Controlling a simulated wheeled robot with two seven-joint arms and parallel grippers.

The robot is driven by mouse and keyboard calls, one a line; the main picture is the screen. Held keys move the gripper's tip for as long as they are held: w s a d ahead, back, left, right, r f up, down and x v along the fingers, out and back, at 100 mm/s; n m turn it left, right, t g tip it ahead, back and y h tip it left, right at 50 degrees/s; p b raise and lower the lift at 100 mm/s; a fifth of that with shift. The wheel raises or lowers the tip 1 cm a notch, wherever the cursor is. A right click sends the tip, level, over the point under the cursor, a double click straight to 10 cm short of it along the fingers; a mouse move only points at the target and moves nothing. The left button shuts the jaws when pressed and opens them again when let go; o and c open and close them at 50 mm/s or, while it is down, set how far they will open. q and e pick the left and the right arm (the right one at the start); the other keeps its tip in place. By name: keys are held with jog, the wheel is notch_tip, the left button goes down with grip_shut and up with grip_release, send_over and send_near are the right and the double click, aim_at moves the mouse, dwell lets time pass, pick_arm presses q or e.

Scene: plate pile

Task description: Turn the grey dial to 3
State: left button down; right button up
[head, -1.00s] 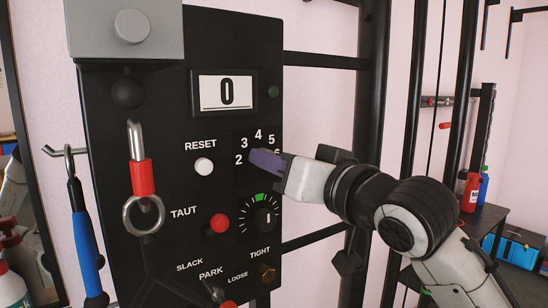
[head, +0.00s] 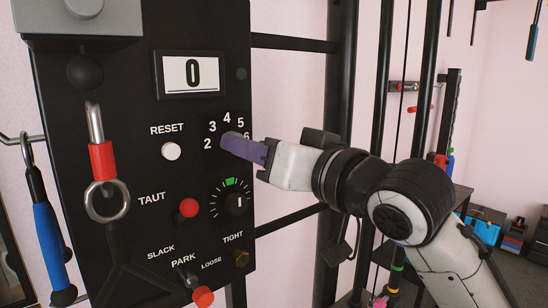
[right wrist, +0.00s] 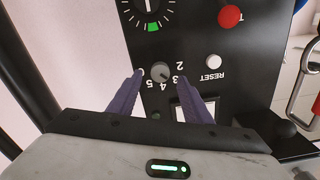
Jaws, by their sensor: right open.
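The grey dial (right wrist: 159,72) sits on the black panel within an arc of white numbers; 2, 3, 4 and 5 are readable in the right wrist view, where the panel appears upside down. My right gripper (right wrist: 161,73) is open, with one purple finger on each side of the dial. I cannot tell whether the fingers touch it. In the head view my right gripper (head: 240,147) reaches in from the right and largely hides the dial. Where the dial points is not clear. My left gripper is not in view.
The panel (head: 125,130) also carries a display (head: 190,73) reading 0, a white RESET button (head: 171,151), a red TAUT button (head: 189,208) and a black knob (head: 236,204) with a green mark above. A metal ring (head: 107,201) hangs at left. Black rack bars (head: 300,42) stand behind.

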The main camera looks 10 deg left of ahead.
jog(key=v, duration=0.7)
jog(key=shift+b, duration=0.4)
jog(key=shift+s+d, duration=0.1)
jog(key=w+d+f+m+t+h, duration=0.15)
jog(key=d+f, duration=0.25)
jog(key=f, duration=0.7)
jog(key=w+d+f+m+h, duration=0.2)
jog(key=d+f+h, duration=0.1)
jog(key=f, duration=0.8)
jog(key=w+d+f+m+h, duration=0.2)
jog(key=d+f, duration=0.2)
jog(key=f, duration=0.7)
jog(key=s+d+f+g+h, duration=0.1)
jog(key=s+d+f, duration=0.25)
jog(key=f, duration=0.45)
jog(key=s+d+f+h, duration=0.2)
jog(key=s+f, duration=0.2)
jog(key=f, duration=0.4)
jog(key=s+d+f+g+h, duration=0.1)
jog(key=s+d+f, duration=0.3)
jog(key=s+f, duration=0.3)
jog(key=s+d+f+g+h, duration=0.1)
jog(key=s+d+f, duration=0.3)
jog(key=s+f, duration=0.4)
jog(key=s+g, duration=0.1)
jog(key=s, duration=0.1)
jog(key=shift+s+n, duration=0.35)
jog(key=shift+s, duration=0.05)
